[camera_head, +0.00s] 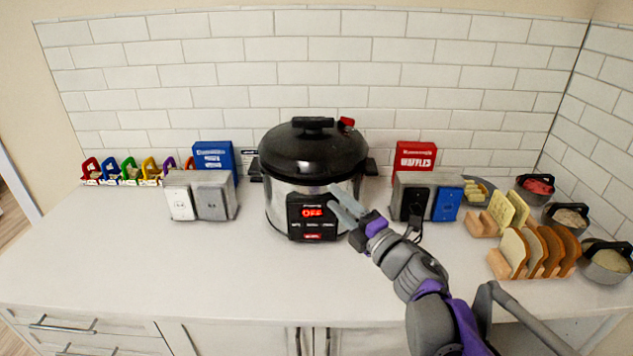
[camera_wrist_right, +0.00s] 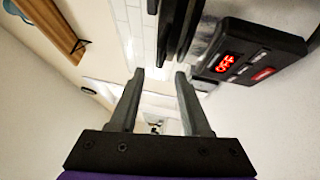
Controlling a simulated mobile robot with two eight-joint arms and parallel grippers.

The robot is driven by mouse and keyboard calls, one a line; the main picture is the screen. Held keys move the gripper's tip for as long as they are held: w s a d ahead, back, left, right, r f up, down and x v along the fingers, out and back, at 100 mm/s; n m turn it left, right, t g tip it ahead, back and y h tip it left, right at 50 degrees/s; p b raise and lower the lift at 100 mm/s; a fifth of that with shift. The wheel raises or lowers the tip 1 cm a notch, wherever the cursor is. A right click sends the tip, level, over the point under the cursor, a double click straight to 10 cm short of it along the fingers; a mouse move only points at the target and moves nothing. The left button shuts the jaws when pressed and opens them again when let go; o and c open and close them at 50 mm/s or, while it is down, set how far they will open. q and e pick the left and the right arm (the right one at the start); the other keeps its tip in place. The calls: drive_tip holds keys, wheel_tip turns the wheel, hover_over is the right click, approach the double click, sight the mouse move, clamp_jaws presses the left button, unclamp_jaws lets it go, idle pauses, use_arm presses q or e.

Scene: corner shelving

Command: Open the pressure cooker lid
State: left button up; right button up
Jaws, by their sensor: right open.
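The pressure cooker (camera_head: 285,205) stands on the counter against the tiled wall, with a steel body and a control panel (camera_head: 312,217) reading OFF. Its black lid (camera_head: 313,152) is on, with a black handle (camera_head: 313,123) on top and a red knob (camera_head: 346,122) at the right. My right gripper (camera_head: 338,202) is open and empty, in front of the cooker's right side beside the panel. In the right wrist view the open fingers (camera_wrist_right: 158,90) have nothing between them, and the panel (camera_wrist_right: 240,60) shows at the upper right. My left gripper is not in view.
Grey and white boxes (camera_head: 180,201) and a blue box (camera_head: 213,157) stand left of the cooker. A red waffles box (camera_head: 415,158) and a black-fronted box (camera_head: 411,203) stand right. Bread in racks (camera_head: 508,264) and bowls (camera_head: 605,265) fill the right end. The front left counter is clear.

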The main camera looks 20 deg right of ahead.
sight(314, 178)
drive_tip(key=x, duration=0.9)
drive_tip(key=shift+w+p, duration=0.3)
drive_tip(key=shift+w, duration=0.05)
clamp_jaws()
idle(0.9)
